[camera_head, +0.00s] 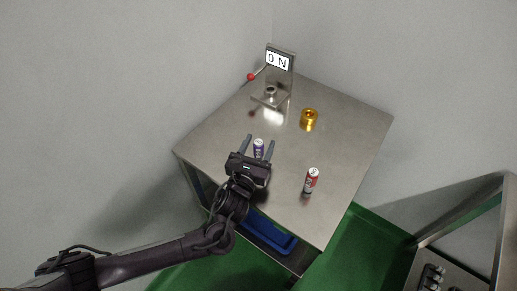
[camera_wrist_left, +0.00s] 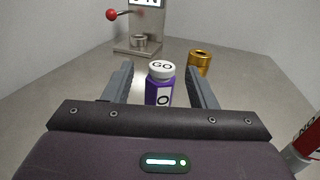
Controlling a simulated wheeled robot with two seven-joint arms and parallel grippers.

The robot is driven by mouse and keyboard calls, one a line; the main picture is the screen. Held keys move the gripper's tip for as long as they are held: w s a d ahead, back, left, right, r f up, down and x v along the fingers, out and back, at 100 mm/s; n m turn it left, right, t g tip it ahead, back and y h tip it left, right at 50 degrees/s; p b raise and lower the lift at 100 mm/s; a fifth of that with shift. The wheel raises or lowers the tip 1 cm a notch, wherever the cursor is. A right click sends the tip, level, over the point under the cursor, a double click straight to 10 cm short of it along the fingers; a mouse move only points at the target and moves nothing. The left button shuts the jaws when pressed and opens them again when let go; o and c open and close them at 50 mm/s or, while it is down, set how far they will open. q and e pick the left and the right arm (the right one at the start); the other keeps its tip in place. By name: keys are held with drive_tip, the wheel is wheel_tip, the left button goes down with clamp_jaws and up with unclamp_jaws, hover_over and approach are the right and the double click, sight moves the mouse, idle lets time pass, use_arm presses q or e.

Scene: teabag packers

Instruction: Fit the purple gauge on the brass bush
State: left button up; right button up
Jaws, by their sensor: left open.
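The purple gauge (camera_head: 258,148) stands upright on the steel table. In the left wrist view the purple gauge (camera_wrist_left: 160,86) has a white cap marked GO. My left gripper (camera_head: 260,142) is open, with its fingers on either side of the gauge; whether they touch it I cannot tell. The left gripper's fingers also show in the left wrist view (camera_wrist_left: 160,84). The brass bush (camera_head: 309,119) stands on the table beyond the gauge and to its right. It also shows in the left wrist view (camera_wrist_left: 200,62). My right gripper is not in view.
A red gauge with a white cap (camera_head: 311,181) stands on the right of the table (camera_head: 225,118). A metal stand with an ON sign (camera_head: 279,60) and a red-knobbed lever (camera_head: 251,77) is at the back. A blue bin (camera_head: 268,236) is below the front edge.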

use_arm(q)
drive_tip(key=shift+x, duration=1.1)
drive_tip(key=c, duration=1)
drive_tip(key=shift+c, duration=0.6)
drive_tip(key=shift+r, duration=0.1)
